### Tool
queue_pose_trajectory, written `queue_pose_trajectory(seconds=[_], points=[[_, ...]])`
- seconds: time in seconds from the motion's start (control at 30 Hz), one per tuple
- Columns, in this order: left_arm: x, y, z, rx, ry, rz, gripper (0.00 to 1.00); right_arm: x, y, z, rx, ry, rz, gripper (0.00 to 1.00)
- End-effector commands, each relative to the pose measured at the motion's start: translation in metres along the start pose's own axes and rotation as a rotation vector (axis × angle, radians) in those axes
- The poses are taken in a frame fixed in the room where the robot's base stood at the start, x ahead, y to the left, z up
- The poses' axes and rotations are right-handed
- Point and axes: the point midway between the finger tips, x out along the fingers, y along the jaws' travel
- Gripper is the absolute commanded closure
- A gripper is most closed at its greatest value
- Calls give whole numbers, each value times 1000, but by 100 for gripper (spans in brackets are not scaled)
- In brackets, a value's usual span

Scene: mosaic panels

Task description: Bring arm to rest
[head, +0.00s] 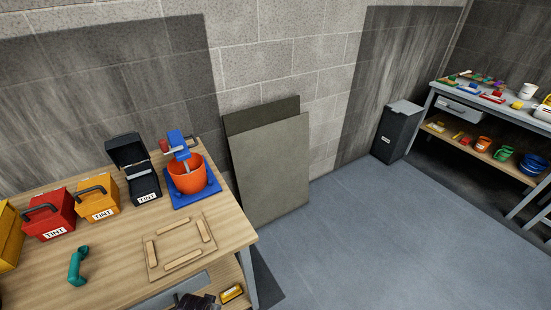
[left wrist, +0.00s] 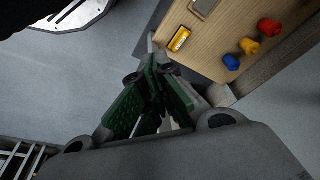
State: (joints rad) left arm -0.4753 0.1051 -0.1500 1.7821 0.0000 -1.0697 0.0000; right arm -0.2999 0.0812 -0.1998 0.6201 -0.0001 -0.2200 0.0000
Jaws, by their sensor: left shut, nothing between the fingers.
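My left gripper (left wrist: 157,72) shows in the left wrist view with its green-padded fingers together and nothing between them. It points past the edge of a wooden surface, with grey floor around it. A dark shape that looks like part of this gripper (head: 195,301) shows at the bottom edge of the head view, by the front of the wooden workbench (head: 115,275). Most of my left arm is out of the head view. My right gripper is in neither view.
A yellow block (head: 231,293) lies on the bench's lower shelf, close to my left gripper. On the bench stand an orange bucket (head: 187,180) on a blue base, several tint boxes, a teal handle-shaped tool (head: 77,266) and a wooden frame (head: 180,245). Open floor (head: 390,240) lies right.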

Motion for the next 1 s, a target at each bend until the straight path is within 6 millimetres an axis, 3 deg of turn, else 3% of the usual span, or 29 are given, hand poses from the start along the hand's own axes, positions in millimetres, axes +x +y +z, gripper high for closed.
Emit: queue_pose_trajectory(seconds=[0.1,0.5,1.0], points=[[30,1,17,2,-13,1,100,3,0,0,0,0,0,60],[114,6,83,9,-48,6,100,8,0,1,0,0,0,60],[191,9,184,19,-90,10,100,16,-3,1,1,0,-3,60]])
